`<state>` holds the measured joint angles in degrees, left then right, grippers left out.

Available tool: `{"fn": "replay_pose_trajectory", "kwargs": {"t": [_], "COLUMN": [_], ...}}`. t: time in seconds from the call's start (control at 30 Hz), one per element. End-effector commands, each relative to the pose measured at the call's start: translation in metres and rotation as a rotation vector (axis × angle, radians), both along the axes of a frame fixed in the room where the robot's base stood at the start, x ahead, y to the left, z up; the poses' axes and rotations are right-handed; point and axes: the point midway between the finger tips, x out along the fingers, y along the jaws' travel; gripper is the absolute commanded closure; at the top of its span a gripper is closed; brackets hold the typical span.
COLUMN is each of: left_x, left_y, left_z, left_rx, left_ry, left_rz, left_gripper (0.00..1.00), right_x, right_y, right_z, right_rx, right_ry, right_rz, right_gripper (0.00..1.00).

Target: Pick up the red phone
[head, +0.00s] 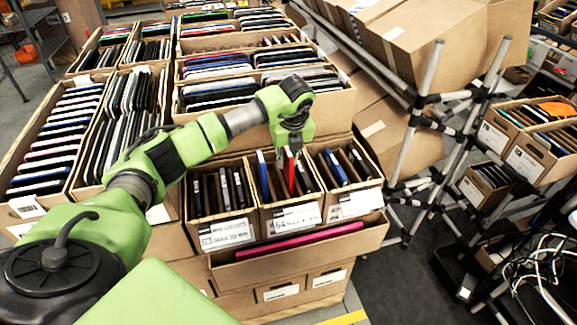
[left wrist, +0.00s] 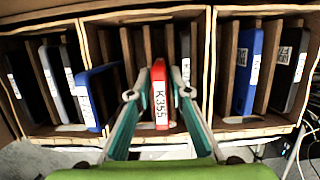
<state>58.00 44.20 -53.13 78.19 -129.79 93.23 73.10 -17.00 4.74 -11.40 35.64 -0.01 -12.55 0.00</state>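The red phone (head: 289,174) stands upright in the middle carton (head: 286,217) of the front row. In the left wrist view the red phone (left wrist: 159,97) carries a white label reading K355. My left gripper (head: 290,148) is right above it, pointing down. In the left wrist view the fingers of my left gripper (left wrist: 157,92) are spread, one on each side of the phone, with a narrow gap visible beside it. The phone's lower end is hidden in the carton. My right gripper is not in view.
A blue phone (left wrist: 94,98) leans left of the red one, in the same carton. A pink item (head: 300,241) lies in a tray in front. A pipe rack (head: 417,110) stands at right.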

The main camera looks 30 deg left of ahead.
Motion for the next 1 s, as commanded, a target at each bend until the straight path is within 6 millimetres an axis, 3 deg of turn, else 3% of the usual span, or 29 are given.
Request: {"fn": "replay_pose_trajectory", "kwargs": {"t": [0.13,0.37,0.47,0.83,1.0], "left_x": [0.002,0.003,0.003,0.003,0.005], "left_y": [0.002,0.003,0.003,0.003,0.002], "left_z": [-0.014,-0.017,-0.017,-0.015,0.005], "left_rx": [-0.001,0.000,0.000,0.000,-0.001], "left_ry": [0.002,-0.001,-0.001,-0.002,-0.007], "left_rz": [0.000,-0.001,-0.001,-0.001,-0.002], "left_gripper": [0.81,0.81,1.00,1.00,1.00], "right_x": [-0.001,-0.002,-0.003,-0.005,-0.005], "right_y": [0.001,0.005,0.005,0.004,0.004], "right_z": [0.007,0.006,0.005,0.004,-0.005], "right_rx": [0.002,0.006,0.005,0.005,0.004], "right_ry": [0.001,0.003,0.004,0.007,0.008], "right_rz": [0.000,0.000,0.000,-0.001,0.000], "right_gripper": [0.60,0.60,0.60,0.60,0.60]}}
